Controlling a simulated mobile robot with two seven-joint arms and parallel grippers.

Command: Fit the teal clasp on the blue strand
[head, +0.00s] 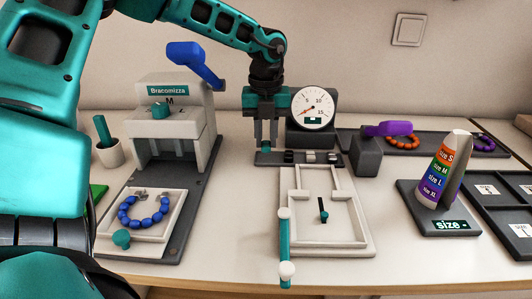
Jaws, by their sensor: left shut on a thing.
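The blue strand (143,222) is a curve of several blue beads on a white tray (168,228) at the left, open at the back, with small grey pieces near its ends. My left gripper (266,146) points down at the left end of a dark clasp rack (296,160). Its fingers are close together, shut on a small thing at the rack. The gripper is well to the right of the strand. My right gripper is out of view.
A grey press (172,120) with a blue lever (196,62) stands behind the strand's tray. A dial gauge (313,107) stands right of my gripper. A white frame (359,215) with a teal bar (284,245) lies in front. A size cone (443,170) stands at the right.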

